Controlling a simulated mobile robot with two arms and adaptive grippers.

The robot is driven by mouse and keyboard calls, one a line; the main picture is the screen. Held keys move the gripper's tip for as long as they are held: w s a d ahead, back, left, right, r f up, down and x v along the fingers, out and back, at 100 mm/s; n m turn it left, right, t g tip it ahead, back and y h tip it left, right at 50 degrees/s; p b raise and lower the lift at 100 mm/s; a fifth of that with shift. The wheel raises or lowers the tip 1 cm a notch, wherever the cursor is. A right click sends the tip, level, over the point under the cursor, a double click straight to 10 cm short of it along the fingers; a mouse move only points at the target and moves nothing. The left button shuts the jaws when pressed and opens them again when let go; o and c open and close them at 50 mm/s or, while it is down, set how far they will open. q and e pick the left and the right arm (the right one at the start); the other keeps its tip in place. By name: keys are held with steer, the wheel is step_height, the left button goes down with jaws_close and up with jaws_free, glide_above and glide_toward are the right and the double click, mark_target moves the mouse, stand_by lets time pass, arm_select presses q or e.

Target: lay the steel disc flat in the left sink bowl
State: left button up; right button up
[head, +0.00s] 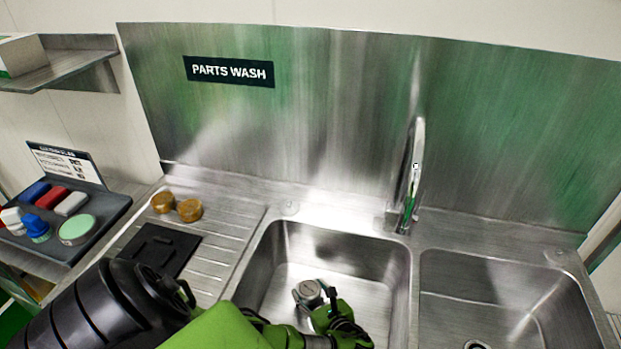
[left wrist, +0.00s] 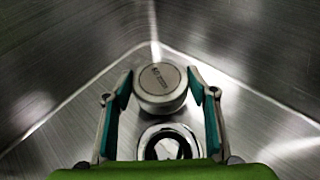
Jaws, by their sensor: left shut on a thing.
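The steel disc (head: 309,291) is a short, round grey piece inside the left sink bowl (head: 262,262). In the left wrist view the disc (left wrist: 160,84) shows a flat round top with a small dark marking. My left gripper (head: 314,298) reaches down into the bowl, and its teal-padded fingers (left wrist: 160,92) are closed on the disc from both sides. The disc's face looks roughly level. I cannot tell whether its underside touches the bowl floor. The drain (left wrist: 168,141) shows just below the disc in the left wrist view. My right gripper is not in view.
The tap (head: 415,170) rises behind the divider. The right bowl (head: 500,290) is empty. Two brown round pieces (head: 189,209) and a black mat (head: 158,249) lie on the left drainboard. A dark tray (head: 112,222) with coloured items stands at far left.

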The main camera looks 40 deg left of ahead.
arm_select(q)
steer(key=o, duration=1.5)
steer(key=shift+o, duration=0.2)
steer(key=shift+r+p, duration=0.3)
steer(key=shift+r, duration=0.05)
steer(key=v, duration=0.7)
steer(key=shift+s+d+r, duration=0.1)
steer(key=shift+d+r, duration=0.15)
steer(key=shift+r, duration=0.05)
